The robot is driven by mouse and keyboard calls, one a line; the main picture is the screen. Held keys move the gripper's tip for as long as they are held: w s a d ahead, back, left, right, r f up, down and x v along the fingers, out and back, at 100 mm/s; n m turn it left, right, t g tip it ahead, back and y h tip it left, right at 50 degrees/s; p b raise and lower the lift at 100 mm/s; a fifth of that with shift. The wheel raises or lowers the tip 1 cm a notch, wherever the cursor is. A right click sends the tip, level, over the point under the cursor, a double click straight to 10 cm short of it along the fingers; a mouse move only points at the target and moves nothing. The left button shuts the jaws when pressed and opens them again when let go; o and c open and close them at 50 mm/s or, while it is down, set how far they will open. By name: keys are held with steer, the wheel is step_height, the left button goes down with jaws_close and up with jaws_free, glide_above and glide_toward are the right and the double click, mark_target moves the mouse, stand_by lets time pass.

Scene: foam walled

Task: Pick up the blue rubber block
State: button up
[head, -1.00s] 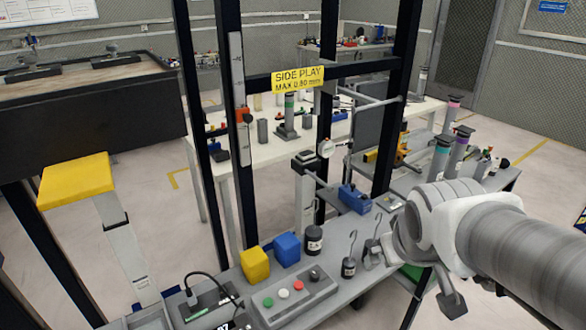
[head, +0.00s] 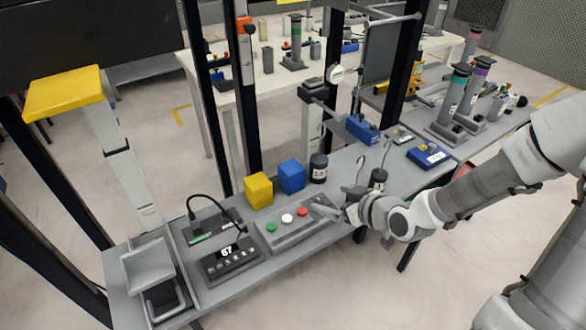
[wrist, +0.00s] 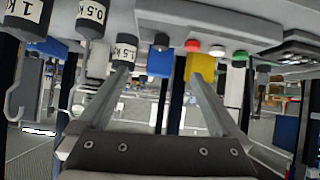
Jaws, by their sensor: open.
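The blue rubber block (head: 292,177) stands on the grey bench next to a yellow block (head: 258,190). In the wrist view, which looks upside down, the blue block (wrist: 161,62) shows between my fingers, farther off, with the yellow block (wrist: 199,67) partly behind the right finger. My gripper (head: 328,208) is open and empty. It is in front and to the right of the blue block, over the right end of the button box, apart from the block. Its fingers also show in the wrist view (wrist: 158,82).
A button box (head: 285,232) lies in front of the blocks. A black weight (head: 318,168) stands just right of the blue block, and hooked weights (head: 378,178) stand by my gripper. Dark frame posts (head: 222,130) rise behind the bench.

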mark_target(296, 171)
steer(key=shift+t+y, duration=0.8)
steer(key=r+b+x, duration=0.1)
steer(key=x, duration=0.5)
steer(key=r+b+x, duration=0.1)
steer(key=x, duration=0.5)
steer(key=w+a+r+b+x, duration=0.1)
steer(key=x, duration=0.5)
steer(key=shift+f+b, duration=0.1)
steer(key=shift+b, duration=0.2)
steer(key=c, duration=1.6)
